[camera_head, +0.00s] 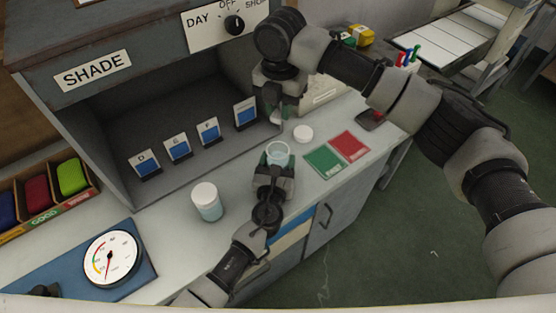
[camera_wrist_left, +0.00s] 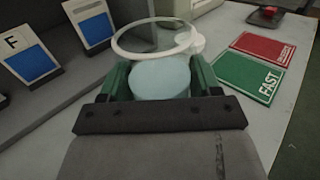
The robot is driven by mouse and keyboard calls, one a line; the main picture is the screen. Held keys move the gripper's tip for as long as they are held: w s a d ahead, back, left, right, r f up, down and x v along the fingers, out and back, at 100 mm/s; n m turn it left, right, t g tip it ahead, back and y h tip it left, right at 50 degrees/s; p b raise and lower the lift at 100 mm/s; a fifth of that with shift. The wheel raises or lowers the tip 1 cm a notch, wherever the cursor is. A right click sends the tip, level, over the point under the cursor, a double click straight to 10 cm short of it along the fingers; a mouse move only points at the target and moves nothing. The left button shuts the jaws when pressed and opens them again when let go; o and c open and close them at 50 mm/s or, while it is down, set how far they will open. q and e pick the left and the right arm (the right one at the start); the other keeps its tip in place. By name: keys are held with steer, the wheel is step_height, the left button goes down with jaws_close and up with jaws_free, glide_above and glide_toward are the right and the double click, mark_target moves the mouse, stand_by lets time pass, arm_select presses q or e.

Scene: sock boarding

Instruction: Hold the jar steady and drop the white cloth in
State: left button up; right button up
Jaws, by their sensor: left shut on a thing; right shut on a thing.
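My left gripper (camera_head: 274,172) is shut on an open clear glass jar (camera_head: 278,152) holding pale blue liquid. The jar stands upright near the counter's front edge. In the left wrist view the jar (camera_wrist_left: 160,78) sits between the green fingers, its round rim open. My right gripper (camera_head: 279,110) points down behind the jar, toward the shade box. It is shut on a small pale piece, apparently the white cloth (camera_head: 276,117), which is mostly hidden by the fingers. The cloth is beyond the jar's mouth, apart from it in the head view.
A lidded jar (camera_head: 207,201) stands left of the held jar. A loose white lid (camera_head: 303,133), a green card (camera_head: 324,161) and a red card (camera_head: 350,146) lie to the right. Several blue-and-white cards (camera_head: 177,147) stand in the shade box. A dial gauge (camera_head: 111,258) is at front left.

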mark_target(280, 110)
step_height(280, 110, down, 8)
stand_by(1.4)
steer(key=shift+f, duration=0.1)
steer(key=o, duration=1)
steer(key=shift+c, duration=0.2)
step_height(280, 110, up, 12)
